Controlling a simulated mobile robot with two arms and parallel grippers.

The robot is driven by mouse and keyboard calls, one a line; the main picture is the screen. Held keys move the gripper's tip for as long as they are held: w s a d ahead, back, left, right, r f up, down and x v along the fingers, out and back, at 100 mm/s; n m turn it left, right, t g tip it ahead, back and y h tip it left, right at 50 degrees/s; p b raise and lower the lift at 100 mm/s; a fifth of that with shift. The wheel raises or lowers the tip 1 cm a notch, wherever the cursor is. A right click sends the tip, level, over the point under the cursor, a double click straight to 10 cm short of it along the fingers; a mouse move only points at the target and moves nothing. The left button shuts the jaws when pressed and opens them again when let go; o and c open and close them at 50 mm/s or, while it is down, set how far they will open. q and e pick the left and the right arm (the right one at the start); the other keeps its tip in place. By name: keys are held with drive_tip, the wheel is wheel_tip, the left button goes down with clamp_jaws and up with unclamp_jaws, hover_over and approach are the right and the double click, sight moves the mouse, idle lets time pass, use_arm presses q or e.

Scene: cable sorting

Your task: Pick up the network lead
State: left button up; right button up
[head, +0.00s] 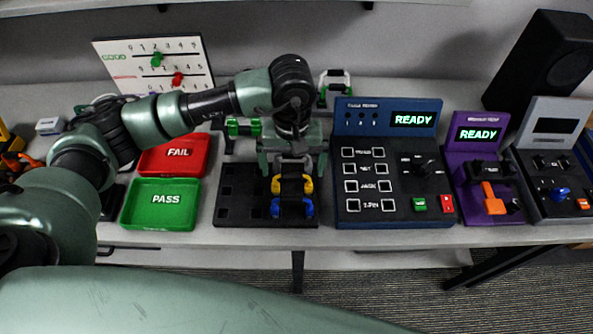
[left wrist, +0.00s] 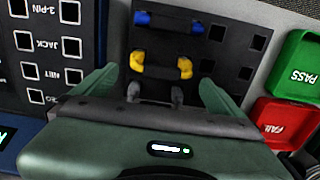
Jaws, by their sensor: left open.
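Several short leads lie across the black slotted rack (head: 240,207): one with blue ends (head: 308,208), one with yellow ends (head: 307,185) and, in the left wrist view, one with grey ends (left wrist: 177,95). No label shows which is the network lead. My left gripper (head: 292,168) is open above the back of the rack, pointing down. In the left wrist view its fingers (left wrist: 160,90) stand either side of the grey-ended lead, with the yellow-ended one just beyond. Contact cannot be told. The gripper hides the grey-ended lead in the head view. My right gripper is not in view.
A red FAIL tray (head: 165,165) and green PASS tray (head: 150,213) stand left of the rack. A blue tester (head: 388,180) stands close on its right, with a purple device (head: 482,160) beyond. A white gauge board (head: 120,65) stands behind. The rack's left slots are empty.

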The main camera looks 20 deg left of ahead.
sight(291, 177)
use_arm(q)
drive_tip(key=f+p, duration=0.1)
drive_tip(key=s+f+p, duration=0.1)
drive_tip(key=f, duration=0.1)
drive_tip(key=shift+s+f+p, duration=0.25)
drive_tip(key=shift+f+p, duration=0.05)
drive_tip(key=shift+p, duration=0.1)
drive_tip(key=f, duration=0.2)
drive_tip(key=shift+w+f, duration=0.2)
drive_tip(key=shift+f, duration=0.35)
drive_tip(key=c, duration=1.1)
drive_tip(key=shift+c, duration=0.2)
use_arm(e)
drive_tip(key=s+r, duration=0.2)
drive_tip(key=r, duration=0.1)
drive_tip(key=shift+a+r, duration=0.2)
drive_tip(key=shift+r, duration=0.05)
use_arm(q)
drive_tip(key=shift+r, duration=0.1)
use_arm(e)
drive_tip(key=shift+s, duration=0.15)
